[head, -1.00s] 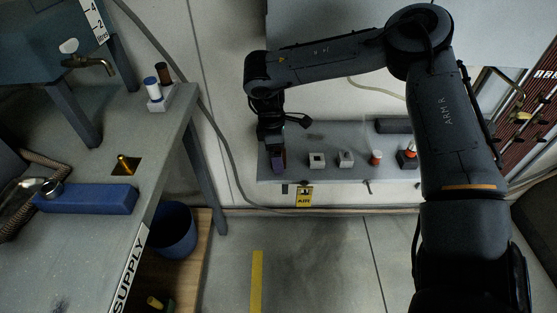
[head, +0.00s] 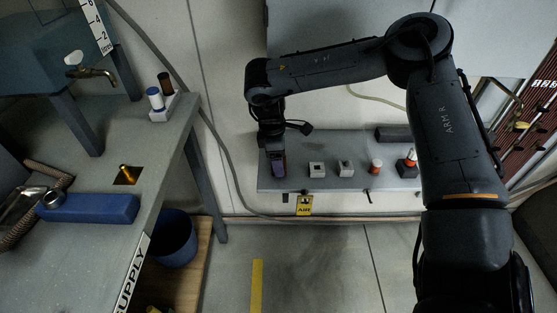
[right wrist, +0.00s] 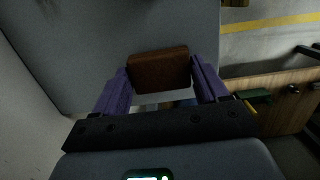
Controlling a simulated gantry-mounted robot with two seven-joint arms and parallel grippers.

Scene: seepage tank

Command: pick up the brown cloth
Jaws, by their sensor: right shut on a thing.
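The brown cloth (right wrist: 159,68) is a small, dark brown folded pad in the right wrist view. It sits between the two purple fingers of my right gripper (right wrist: 163,80), which is shut on it. In the head view my right gripper (head: 277,166) points down at the left end of the grey wall shelf. The cloth cannot be made out clearly there, and I cannot tell whether it touches the shelf. My left gripper is in neither view.
The grey shelf (head: 335,183) holds small grey blocks (head: 317,169), an orange-and-white piece (head: 375,166) and a dark bar (head: 393,134). On the left, a bench (head: 90,235) carries a blue block (head: 90,208) and a tap (head: 92,74). A blue bucket (head: 172,245) stands below.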

